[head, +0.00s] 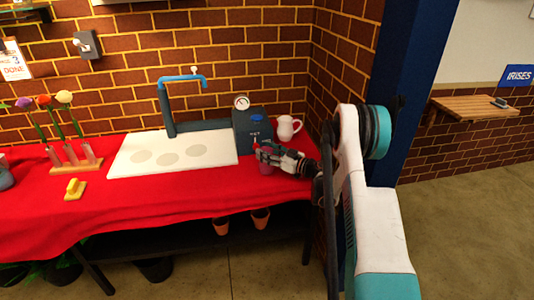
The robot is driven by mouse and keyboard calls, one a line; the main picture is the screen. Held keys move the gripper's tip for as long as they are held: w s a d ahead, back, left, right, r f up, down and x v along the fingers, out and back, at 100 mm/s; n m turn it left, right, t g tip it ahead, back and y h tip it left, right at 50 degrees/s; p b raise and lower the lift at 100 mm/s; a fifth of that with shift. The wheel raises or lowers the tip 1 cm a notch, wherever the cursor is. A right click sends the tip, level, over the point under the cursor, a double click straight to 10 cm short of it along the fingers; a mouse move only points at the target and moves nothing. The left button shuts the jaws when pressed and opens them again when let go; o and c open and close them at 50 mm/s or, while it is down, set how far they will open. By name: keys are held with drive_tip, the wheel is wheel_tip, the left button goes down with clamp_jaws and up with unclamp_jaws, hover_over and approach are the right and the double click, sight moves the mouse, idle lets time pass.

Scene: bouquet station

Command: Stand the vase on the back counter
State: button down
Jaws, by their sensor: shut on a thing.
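My gripper (262,153) is at the right end of a red-covered counter (150,203) along the brick wall. It is shut on a small pink-red vessel (265,168), which I take to be the vase. The vessel is partly hidden by the fingers. I cannot tell whether its base touches the red cloth.
A white pitcher (286,128) and a dark box with a gauge (250,128) stand just behind my gripper. To the left are a white board (130,158) with a blue tap (166,108), a flower rack (75,166) and a yellow object (75,188). The counter's front middle is clear.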

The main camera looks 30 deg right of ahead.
drive_tip(key=c, duration=0.8)
unclamp_jaws()
drive_tip(key=shift+f, duration=0.1)
drive_tip(key=shift+s+d, duration=0.1)
drive_tip(key=shift+s, duration=0.05)
drive_tip(key=p+v, duration=0.4)
drive_tip(key=v, duration=0.7)
drive_tip(key=shift+s, duration=0.35)
drive_tip(key=shift+d, duration=0.1)
